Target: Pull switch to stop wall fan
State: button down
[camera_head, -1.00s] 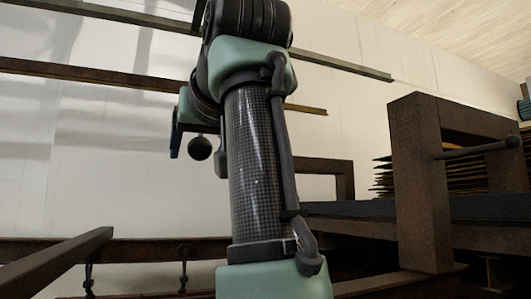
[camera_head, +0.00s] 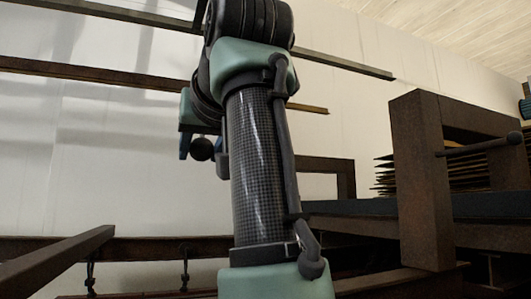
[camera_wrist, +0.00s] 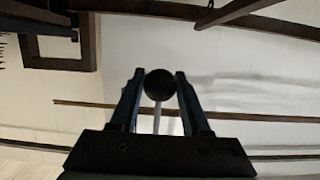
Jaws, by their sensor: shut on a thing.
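A dark round ball knob (camera_wrist: 159,84) sits between the two fingers of my gripper (camera_wrist: 160,74) in the wrist view. A thin pale rod (camera_wrist: 157,120) runs from the ball toward the gripper's palm. My gripper is shut on the ball knob. In the head view the ball (camera_head: 203,149) shows left of my arm, beside a blue finger of my gripper (camera_head: 186,146). The rest of the gripper is mostly hidden behind my arm there. No wall fan is visible.
A rusty steel frame (camera_head: 420,180) stands at the right, with a dark bar sticking out of it and stacked sheets (camera_head: 398,175) behind. A brown beam (camera_head: 60,256) juts in at lower left. Long rails (camera_head: 85,75) cross before the pale wall.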

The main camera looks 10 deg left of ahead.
jog(key=shift+f+b, duration=0.5)
jog(key=shift+f, duration=0.35)
jog(key=shift+r+p, duration=0.9)
jog(key=shift+r, duration=0.25)
jog(key=shift+c, duration=1.2)
grip_release()
